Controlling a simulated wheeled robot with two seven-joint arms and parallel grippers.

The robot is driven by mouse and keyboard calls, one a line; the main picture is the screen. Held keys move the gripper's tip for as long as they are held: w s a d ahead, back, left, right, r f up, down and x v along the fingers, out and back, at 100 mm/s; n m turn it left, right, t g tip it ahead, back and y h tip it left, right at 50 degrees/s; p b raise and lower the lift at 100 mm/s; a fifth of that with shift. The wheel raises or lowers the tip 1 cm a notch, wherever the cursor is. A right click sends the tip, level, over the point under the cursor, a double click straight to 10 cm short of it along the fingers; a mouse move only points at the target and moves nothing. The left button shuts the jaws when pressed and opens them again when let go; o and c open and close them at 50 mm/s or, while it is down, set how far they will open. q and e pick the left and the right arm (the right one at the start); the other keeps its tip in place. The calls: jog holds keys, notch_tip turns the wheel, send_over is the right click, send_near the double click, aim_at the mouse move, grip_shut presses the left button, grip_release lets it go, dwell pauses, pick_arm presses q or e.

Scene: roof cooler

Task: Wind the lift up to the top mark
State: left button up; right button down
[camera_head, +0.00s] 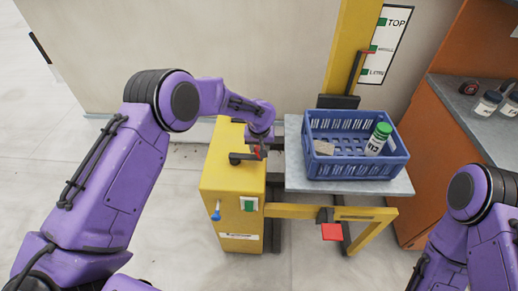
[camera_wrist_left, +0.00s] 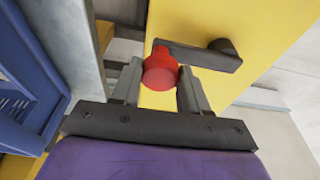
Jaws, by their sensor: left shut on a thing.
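My left gripper (camera_head: 262,148) is shut on the red knob (camera_wrist_left: 160,70) of the black crank (camera_wrist_left: 205,55), on the yellow winch box (camera_head: 230,185). In the left wrist view the knob sits between the two fingers. The head view shows the crank arm (camera_head: 240,158) pointing right, with the knob mostly hidden by my wrist. The grey lift platform (camera_head: 295,170) carries a blue crate (camera_head: 345,171). Behind it stands a yellow mast (camera_head: 352,40) beside a white mark board (camera_head: 398,35) reading TOP at its upper end.
The crate holds a green-capped bottle (camera_head: 377,139) and a greyish block (camera_head: 324,147). The winch box has a blue-ended lever (camera_head: 216,212) and a green button (camera_head: 249,205). A red pedal (camera_head: 332,231) is below the platform. An orange counter (camera_head: 420,135) with jars stands at right.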

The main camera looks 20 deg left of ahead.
pick_arm(q)
jog(key=shift+w+a+r, duration=0.15)
jog(key=shift+w, duration=0.4)
jog(key=shift+w+a+r, duration=0.1)
jog(key=shift+w+a, duration=0.05)
jog(key=shift+w, duration=0.35)
jog(key=shift+b, duration=0.35)
jog(key=shift+w+a+b, duration=0.5)
jog(key=shift+w, duration=0.35)
jog(key=shift+w, duration=0.1)
jog(key=shift+w+a+b, duration=0.55)
jog(key=shift+w+a, duration=0.05)
jog(key=shift+w, duration=0.05)
jog(key=shift+w+a, duration=0.1)
jog(key=shift+a, duration=0.05)
